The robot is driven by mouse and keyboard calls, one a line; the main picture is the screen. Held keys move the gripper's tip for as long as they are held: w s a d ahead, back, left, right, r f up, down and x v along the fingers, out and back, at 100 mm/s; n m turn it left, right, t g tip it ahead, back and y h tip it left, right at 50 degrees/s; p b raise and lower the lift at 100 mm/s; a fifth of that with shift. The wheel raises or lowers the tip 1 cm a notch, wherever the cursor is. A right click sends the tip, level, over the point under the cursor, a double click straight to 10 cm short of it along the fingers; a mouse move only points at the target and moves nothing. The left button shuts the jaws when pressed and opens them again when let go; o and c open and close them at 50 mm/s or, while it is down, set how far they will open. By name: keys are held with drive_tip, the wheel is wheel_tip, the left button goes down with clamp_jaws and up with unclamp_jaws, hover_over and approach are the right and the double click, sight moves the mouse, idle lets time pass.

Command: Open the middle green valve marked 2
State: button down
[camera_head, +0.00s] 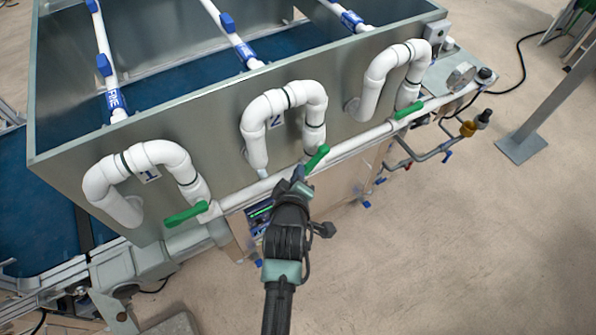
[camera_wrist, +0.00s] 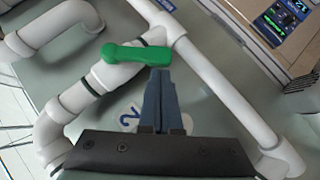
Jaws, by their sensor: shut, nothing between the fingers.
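The middle green valve handle (camera_head: 317,158) sits on the white pipe below the looped pipe with the label 2 (camera_head: 275,121). It slants more steeply than the left and right handles, which lie roughly along the pipe. My gripper (camera_head: 299,173) is at the near end of this handle. In the wrist view the green handle (camera_wrist: 138,53) lies across the white pipe, and the shut, empty fingertips (camera_wrist: 161,74) are just beside its right end. I cannot tell whether they touch it. The 2 label (camera_wrist: 127,120) is partly hidden behind the fingers.
The left green handle (camera_head: 186,215) and the right green handle (camera_head: 408,112) are on the same horizontal pipe (camera_head: 350,145). A metal tank wall (camera_head: 215,130) stands behind the loops. A control box (camera_wrist: 285,25) shows at top right of the wrist view.

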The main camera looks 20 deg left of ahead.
drive_tip(key=shift+f+t+b, duration=0.25)
drive_tip(key=shift+t+b, duration=0.05)
drive_tip(key=shift+b, duration=0.35)
drive_tip(key=shift+f+h+b, duration=0.2)
drive_tip(key=shift+h+b, duration=0.1)
drive_tip(key=shift+b, duration=0.1)
drive_tip(key=w+f+n+t+b, duration=0.1)
drive_tip(key=t+b, duration=0.1)
drive_tip(key=b, duration=0.4)
drive_tip(key=w+d+f+n+t+b, duration=0.1)
drive_tip(key=n+t+b, duration=0.1)
drive_tip(key=b, duration=0.5)
drive_tip(key=d+f+n+t+b, duration=0.1)
drive_tip(key=f+n+t+b, duration=0.1)
drive_tip(key=b, duration=0.5)
drive_tip(key=shift+w+d+f+h, duration=0.1)
drive_tip(key=shift+w+h, duration=0.3)
